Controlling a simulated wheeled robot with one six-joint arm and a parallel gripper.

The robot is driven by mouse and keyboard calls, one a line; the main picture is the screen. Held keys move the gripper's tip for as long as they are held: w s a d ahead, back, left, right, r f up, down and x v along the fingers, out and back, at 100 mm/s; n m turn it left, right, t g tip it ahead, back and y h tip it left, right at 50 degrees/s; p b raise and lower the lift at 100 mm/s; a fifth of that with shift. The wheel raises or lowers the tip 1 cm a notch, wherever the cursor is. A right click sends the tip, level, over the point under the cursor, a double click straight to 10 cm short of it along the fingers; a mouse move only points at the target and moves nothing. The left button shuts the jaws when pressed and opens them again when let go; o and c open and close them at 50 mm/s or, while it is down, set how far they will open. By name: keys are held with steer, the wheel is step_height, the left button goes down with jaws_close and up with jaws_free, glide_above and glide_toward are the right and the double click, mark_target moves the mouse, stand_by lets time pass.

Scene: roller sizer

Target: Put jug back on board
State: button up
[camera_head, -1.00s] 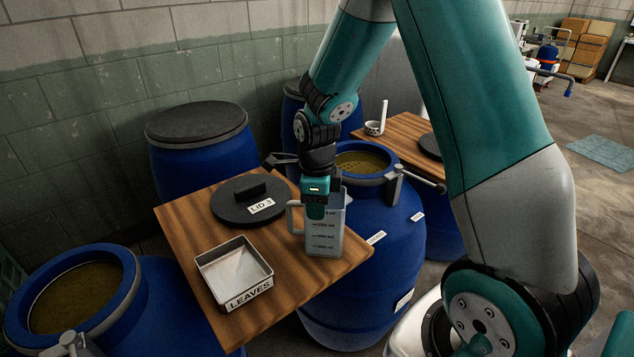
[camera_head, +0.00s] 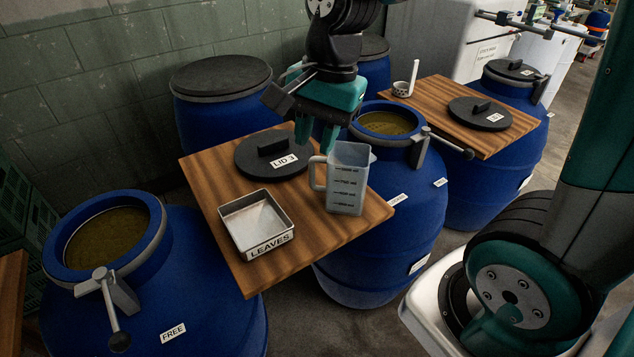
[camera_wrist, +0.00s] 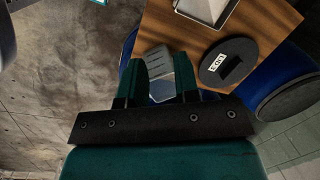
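The jug (camera_head: 347,180), translucent grey with dark markings and a handle on its left, stands upright on the near right part of the wooden board (camera_head: 225,200). My gripper (camera_head: 316,145) is above the board, behind and left of the jug, with its teal fingers apart and nothing between them in the head view. In the wrist view, the jug (camera_wrist: 158,62) shows beyond the gap between my open fingers (camera_wrist: 160,68), partly covered by them. The board (camera_wrist: 272,22) also shows there.
A black lid marked LID 3 (camera_head: 247,159) and a metal tray marked LEAVES (camera_head: 283,232) share the board. Open blue barrels stand left (camera_head: 200,300) and right (camera_head: 365,255), with clamp handles.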

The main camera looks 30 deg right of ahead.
steer(key=s+a+r+n+y, duration=0.1)
steer(key=s+a+n, duration=0.3)
steer(key=n, duration=0.5)
steer(key=s+a+r+n+y, duration=0.1)
steer(key=s+a+n, duration=0.3)
steer(key=s+n, duration=0.4)
steer(key=shift+s+n+g, duration=0.2)
steer(key=shift+n+g, duration=0.1)
steer(key=shift+n, duration=0.3)
